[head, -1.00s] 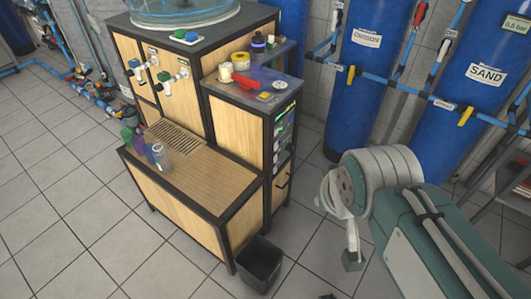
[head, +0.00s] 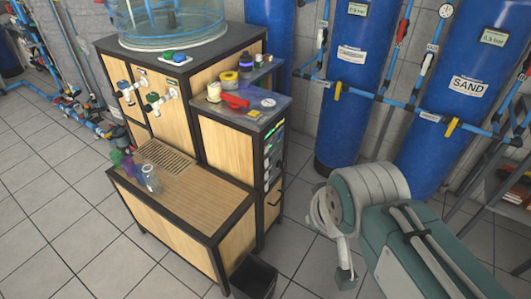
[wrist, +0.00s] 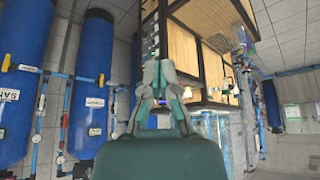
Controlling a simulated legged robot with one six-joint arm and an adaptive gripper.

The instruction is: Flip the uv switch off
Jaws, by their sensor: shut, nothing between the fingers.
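A narrow control panel (head: 272,165) with small green-lit displays and several switches is on the right side of the wooden cabinet. I cannot tell which switch is the UV one or how it is set. The panel also shows in the wrist view (wrist: 150,38), at the upper middle, beyond the fingers. My gripper (wrist: 159,67) is shut and empty, pointing toward the cabinet. It looks apart from the panel. In the head view my arm is at the lower right, and the fingers are not clear there.
The cabinet top (head: 270,118) holds a red tool (head: 235,101), a yellow tape roll (head: 229,77) and small containers. A black bin (head: 253,277) stands in front. Blue tanks (head: 462,90) and pipes line the back wall. Tiled floor is open between the cabinet and my arm.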

